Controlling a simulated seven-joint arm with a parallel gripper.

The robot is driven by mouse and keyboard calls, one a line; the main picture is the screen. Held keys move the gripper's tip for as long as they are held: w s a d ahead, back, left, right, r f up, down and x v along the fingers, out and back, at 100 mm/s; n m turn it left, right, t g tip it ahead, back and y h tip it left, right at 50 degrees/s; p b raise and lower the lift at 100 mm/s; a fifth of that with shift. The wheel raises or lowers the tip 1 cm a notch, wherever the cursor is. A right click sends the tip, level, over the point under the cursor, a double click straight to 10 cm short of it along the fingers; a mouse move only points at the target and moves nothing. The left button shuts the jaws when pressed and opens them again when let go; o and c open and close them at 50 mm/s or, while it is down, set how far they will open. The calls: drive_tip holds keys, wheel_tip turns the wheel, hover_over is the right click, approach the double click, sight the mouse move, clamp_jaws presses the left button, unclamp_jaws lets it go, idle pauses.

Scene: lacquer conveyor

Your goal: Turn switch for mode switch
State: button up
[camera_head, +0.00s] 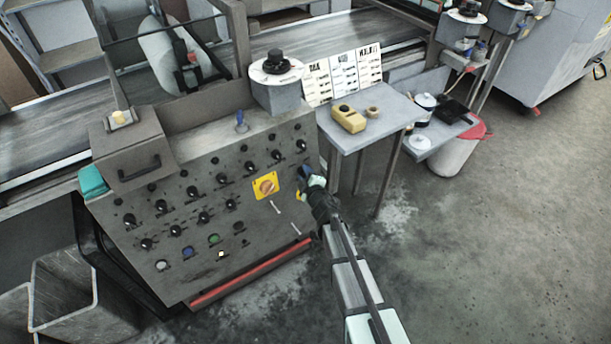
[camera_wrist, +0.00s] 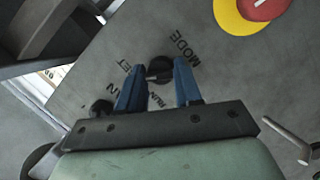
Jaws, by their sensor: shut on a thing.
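The mode switch (camera_wrist: 159,68) is a black knob on the grey panel, labelled MODE, with parts of other words beside it. In the wrist view my gripper (camera_wrist: 160,78) has its two blue fingers on either side of the knob, shut on it. In the head view my gripper (camera_head: 303,173) is at the right edge of the control panel (camera_head: 130,260), and it hides the mode switch there.
A yellow plate with an orange rotary switch (camera_head: 266,186) is left of my gripper. A light metal handle (camera_wrist: 285,138) sticks out nearby.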

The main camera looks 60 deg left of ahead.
drive_tip(key=shift+f, duration=0.2)
drive_tip(key=o, duration=1)
drive_tip(key=shift+r, duration=0.1)
drive_tip(key=shift+d, duration=0.1)
drive_tip(key=v, duration=1.3)
drive_tip(key=shift+d, duration=0.3)
